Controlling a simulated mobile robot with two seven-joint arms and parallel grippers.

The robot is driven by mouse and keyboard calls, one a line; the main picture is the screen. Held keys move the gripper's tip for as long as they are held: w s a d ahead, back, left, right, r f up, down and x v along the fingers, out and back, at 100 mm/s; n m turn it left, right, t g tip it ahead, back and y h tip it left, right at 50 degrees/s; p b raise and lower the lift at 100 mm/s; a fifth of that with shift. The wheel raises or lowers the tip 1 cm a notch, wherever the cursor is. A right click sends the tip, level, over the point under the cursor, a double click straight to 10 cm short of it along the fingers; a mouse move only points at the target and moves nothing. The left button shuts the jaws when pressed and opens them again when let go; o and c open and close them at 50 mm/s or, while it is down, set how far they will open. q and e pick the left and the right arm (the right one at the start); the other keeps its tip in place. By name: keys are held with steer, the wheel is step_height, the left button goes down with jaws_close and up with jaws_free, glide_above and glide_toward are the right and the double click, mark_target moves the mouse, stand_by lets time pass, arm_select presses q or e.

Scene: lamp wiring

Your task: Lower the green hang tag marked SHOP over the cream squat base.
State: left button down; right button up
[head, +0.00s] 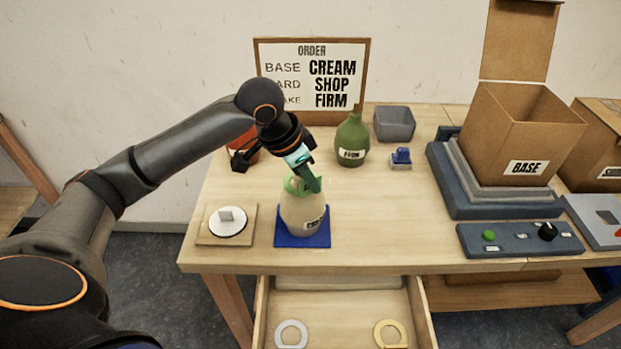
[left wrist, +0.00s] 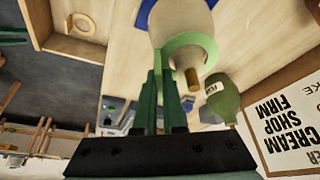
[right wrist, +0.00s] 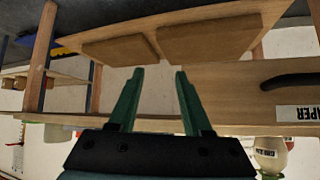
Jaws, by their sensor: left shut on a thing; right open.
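The cream squat base (head: 302,212) stands upright on a blue mat (head: 287,241) near the table's front. The green hang tag (head: 292,184) is a ring at the top of the base. My left gripper (head: 309,179) is shut on the tag from above. In the left wrist view the green ring (left wrist: 186,46) surrounds the base's narrow neck, whose brown tip (left wrist: 193,79) pokes through. I cannot tell if the ring rests on the shoulder. The tag's SHOP lettering is not readable. My right gripper (right wrist: 160,73) is open and empty, in front of a drawer front.
A green bottle (head: 351,138), grey bin (head: 394,123) and blue stamp (head: 401,158) stand behind. A white disc (head: 228,221) on a board lies left. A BASE carton (head: 523,120) stands right. The open drawer (head: 338,322) holds a white ring (head: 291,333) and a yellow ring (head: 390,333).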

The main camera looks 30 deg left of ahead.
arm_select(q)
steer(key=shift+p, duration=0.85)
stand_by(0.6)
steer(key=c, duration=0.9)
jaws_free()
steer(key=o, duration=0.3)
steer(key=shift+r, duration=4)
